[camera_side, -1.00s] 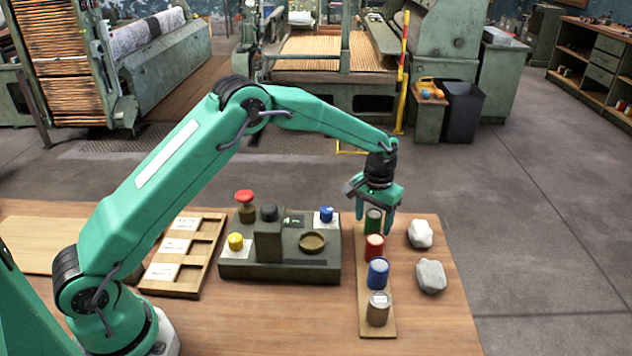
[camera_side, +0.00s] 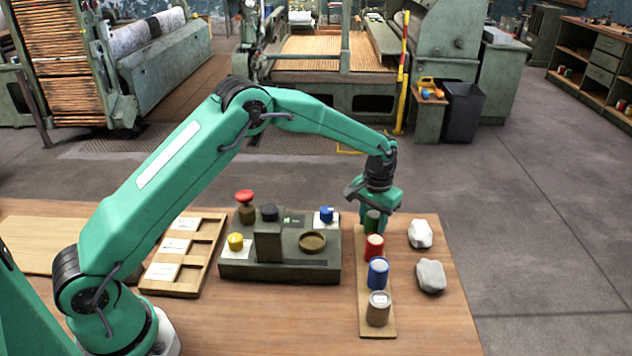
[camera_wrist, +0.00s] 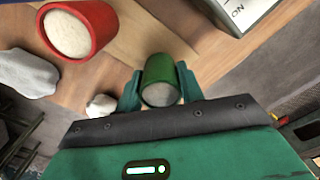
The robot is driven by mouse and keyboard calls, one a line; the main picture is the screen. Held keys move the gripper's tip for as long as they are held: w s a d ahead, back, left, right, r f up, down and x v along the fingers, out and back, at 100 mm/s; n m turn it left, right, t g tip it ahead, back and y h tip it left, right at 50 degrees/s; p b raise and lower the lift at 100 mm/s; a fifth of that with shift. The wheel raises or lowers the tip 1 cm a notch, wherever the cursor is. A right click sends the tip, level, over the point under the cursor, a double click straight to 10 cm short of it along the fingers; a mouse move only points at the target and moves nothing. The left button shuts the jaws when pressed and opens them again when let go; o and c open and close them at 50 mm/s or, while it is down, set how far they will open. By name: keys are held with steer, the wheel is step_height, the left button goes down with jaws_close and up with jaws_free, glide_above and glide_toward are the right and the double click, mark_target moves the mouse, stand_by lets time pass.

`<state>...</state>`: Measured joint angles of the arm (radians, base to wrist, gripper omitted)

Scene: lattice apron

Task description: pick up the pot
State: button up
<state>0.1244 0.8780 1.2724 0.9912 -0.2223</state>
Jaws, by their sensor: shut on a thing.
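A small green pot (camera_side: 371,222) stands at the far end of a narrow wooden strip in the side view. It also shows in the wrist view (camera_wrist: 160,80), with pale contents at its mouth. My gripper (camera_side: 375,228) is lowered over this pot. In the wrist view my gripper (camera_wrist: 159,88) has one finger on each side of the green pot, shut on it. The pot appears to be still at the strip; I cannot tell whether it is lifted. A red pot (camera_side: 374,247) stands just nearer on the strip and shows in the wrist view (camera_wrist: 72,30).
A blue pot (camera_side: 378,273) and a brown pot (camera_side: 378,308) stand further along the strip (camera_side: 378,333). Two pale stones (camera_side: 420,234) (camera_side: 431,276) lie to the right. A dark control box (camera_side: 285,270) with knobs and a slotted wooden tray (camera_side: 184,290) are to the left.

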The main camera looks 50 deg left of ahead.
mark_target(375, 215)
steer(key=shift+r, duration=0.15)
steer(key=shift+r, duration=0.55)
steer(key=r, duration=0.3)
steer(key=shift+s+d+r, duration=0.1)
steer(key=shift+s+d, duration=0.05)
steer(key=shift+d, duration=0.1)
steer(key=s+d+r, duration=0.6)
steer(key=s+d, duration=0.1)
steer(key=d, duration=0.1)
steer(key=shift+d+r, duration=0.25)
steer(key=shift+d, duration=0.1)
steer(key=s+a+r, duration=0.2)
steer(key=s, duration=0.6)
steer(key=s+a+r, duration=0.1)
steer(key=s+r, duration=0.2)
steer(key=s, duration=0.5)
steer(key=w+a+f, duration=0.2)
steer(key=a, duration=0.1)
steer(key=w+a+f, duration=0.2)
steer(key=a, duration=0.1)
steer(key=w+a+f, duration=0.2)
steer(key=a+f, duration=0.1)
steer(key=a, duration=0.1)
steer(key=shift+w+f, duration=0.1)
steer(key=shift+w, duration=0.2)
